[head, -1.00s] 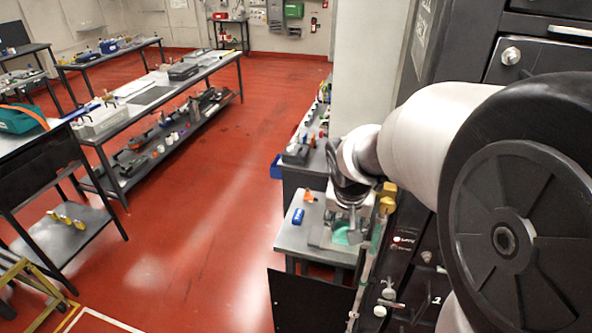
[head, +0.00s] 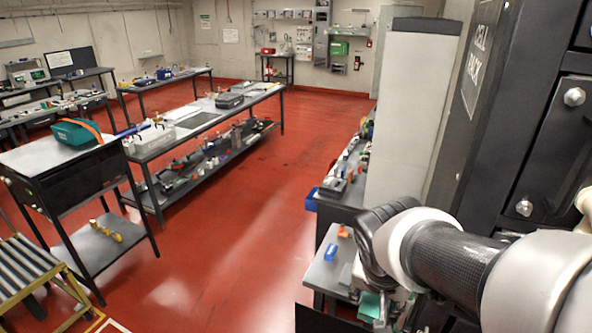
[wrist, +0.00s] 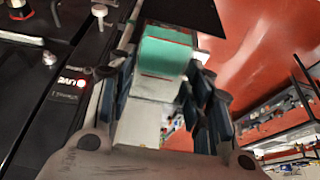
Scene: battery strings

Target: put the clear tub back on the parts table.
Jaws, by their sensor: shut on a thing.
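The clear tub, with green contents (wrist: 165,52), is between the fingers of my gripper (wrist: 163,75) in the wrist view. The fingers are shut on its two sides. In the head view the green of the tub (head: 371,304) shows low in the picture, below my wrist, which hides most of the gripper. A small grey table (head: 322,275) is just left of it, with a blue item on top. I cannot tell whether the tub touches that table, nor which table is the parts table.
A dark cabinet (head: 490,120) stands close on the right, beside my arm. A pale column (head: 408,110) and a cluttered bench (head: 340,205) are behind the small table. Long workbenches (head: 205,118) stand at left. Red floor (head: 240,240) between is clear.

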